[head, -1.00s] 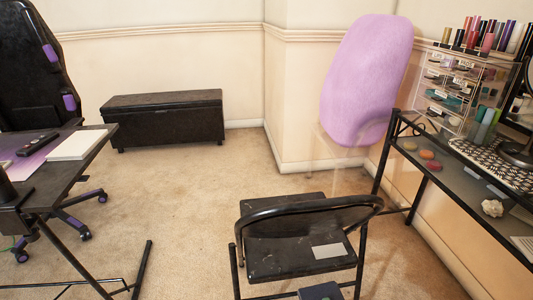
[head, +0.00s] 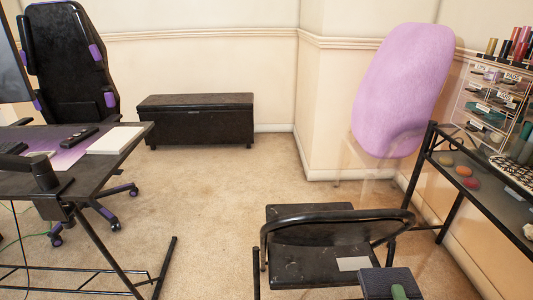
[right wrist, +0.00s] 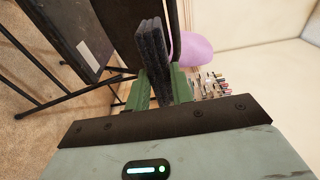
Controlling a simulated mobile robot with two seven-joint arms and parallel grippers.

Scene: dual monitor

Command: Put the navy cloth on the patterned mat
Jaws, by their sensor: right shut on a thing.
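The navy cloth (head: 386,279) is a dark folded pad at the bottom of the head view, in front of the black folding chair. It also shows in the right wrist view (right wrist: 152,55), standing out between two green fingers. My right gripper (right wrist: 158,84) is shut on the cloth. Only a green finger of my right gripper (head: 399,292) shows in the head view. The patterned mat (head: 510,168) is black and white and lies on the dark shelf desk at the right edge, partly cut off. The cloth is well apart from it. My left gripper is not in view.
A black folding chair (head: 312,238) stands just beyond the cloth. A clear drawer organiser (head: 490,98) and small coloured round items (head: 464,170) are on the right desk. A dark desk (head: 95,178) stands left.

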